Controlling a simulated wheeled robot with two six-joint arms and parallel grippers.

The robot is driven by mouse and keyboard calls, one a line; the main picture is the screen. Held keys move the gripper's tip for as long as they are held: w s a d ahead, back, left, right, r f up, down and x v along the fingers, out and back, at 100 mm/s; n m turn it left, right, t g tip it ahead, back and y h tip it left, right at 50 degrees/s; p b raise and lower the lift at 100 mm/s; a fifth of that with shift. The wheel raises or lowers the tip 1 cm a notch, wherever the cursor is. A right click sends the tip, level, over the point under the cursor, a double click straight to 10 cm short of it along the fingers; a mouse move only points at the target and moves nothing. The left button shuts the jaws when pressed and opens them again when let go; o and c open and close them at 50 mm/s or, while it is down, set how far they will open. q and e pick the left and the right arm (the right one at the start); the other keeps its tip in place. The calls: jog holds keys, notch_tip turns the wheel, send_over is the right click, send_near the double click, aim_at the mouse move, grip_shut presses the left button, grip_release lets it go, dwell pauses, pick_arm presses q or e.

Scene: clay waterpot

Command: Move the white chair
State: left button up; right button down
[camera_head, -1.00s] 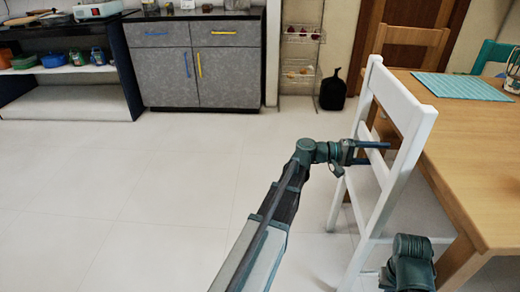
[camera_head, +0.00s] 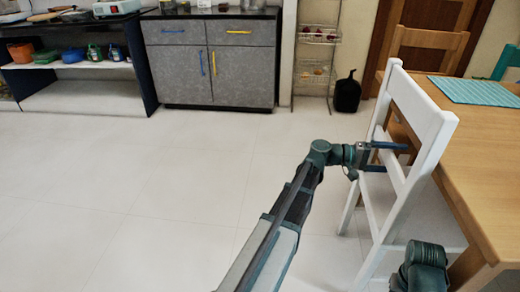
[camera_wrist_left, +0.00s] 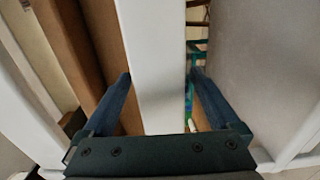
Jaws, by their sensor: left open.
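The white chair (camera_head: 424,107) stands on the floor at the right, beside the wooden table. My left gripper (camera_head: 397,157) is at its backrest, below the top rail, with the jaws open. In the left wrist view a white bar of the chair (camera_wrist_left: 161,60) runs between the two spread fingers of the left gripper (camera_wrist_left: 160,76). A gap shows between the bar and the right finger; contact at the left finger cannot be told. The chair's lower right side is partly hidden by my other arm at the bottom right. My right gripper is not in view.
The wooden table (camera_head: 490,185) with a turquoise mat (camera_head: 475,91) is close on the chair's right. A wooden chair (camera_head: 428,42) stands behind. A black bag (camera_head: 347,93), a wire rack (camera_head: 318,35) and a grey cabinet (camera_head: 212,75) are at the back. The floor (camera_head: 140,190) at left is clear.

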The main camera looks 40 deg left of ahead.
pick_arm(q)
jog(key=v, duration=1.2)
dwell(0.5)
